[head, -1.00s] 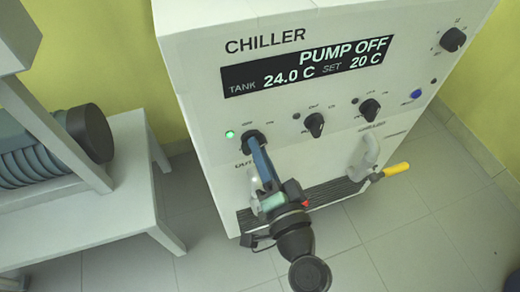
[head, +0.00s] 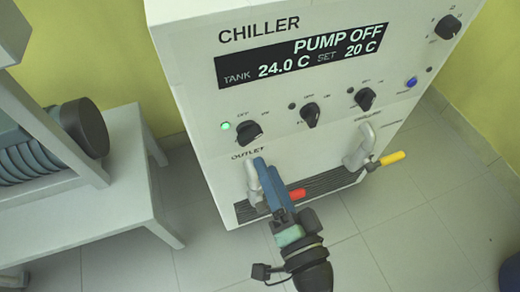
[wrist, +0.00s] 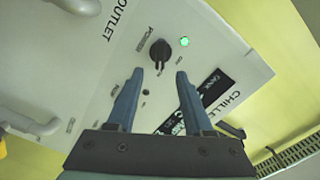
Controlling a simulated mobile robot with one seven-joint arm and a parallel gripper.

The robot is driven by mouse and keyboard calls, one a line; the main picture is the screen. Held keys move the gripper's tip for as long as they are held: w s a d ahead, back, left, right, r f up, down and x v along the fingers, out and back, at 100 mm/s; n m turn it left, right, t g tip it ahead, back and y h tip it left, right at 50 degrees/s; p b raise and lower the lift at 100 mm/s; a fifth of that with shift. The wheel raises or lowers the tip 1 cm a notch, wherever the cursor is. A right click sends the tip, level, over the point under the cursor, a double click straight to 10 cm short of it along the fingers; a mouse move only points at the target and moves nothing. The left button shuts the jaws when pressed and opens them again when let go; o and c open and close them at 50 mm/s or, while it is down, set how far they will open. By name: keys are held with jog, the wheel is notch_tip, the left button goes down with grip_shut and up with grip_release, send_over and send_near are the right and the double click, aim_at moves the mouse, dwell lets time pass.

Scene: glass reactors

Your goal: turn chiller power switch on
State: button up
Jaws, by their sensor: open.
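The white chiller (head: 190,60) stands ahead, its display (head: 300,58) lit with PUMP OFF, TANK 24.0 C and SET 20 C. Its black power switch knob (head: 248,132) is at the left of the knob row, with a green lamp (head: 225,126) lit beside it. The wrist view shows the knob (wrist: 160,52) beside its POWER label, with the green lamp (wrist: 184,42) lit. My gripper (head: 260,163) is open and empty, just below the knob in the head view. In the wrist view the fingertips (wrist: 158,73) are apart, with the knob beyond the gap between them.
Two more black knobs (head: 310,115) (head: 365,98) sit to the right. Below are an outlet pipe (head: 252,183), a red handle (head: 297,193) and a yellow handle (head: 393,158). A grey bench (head: 130,190) stands at left.

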jog(key=v, duration=0.6)
dwell(0.5)
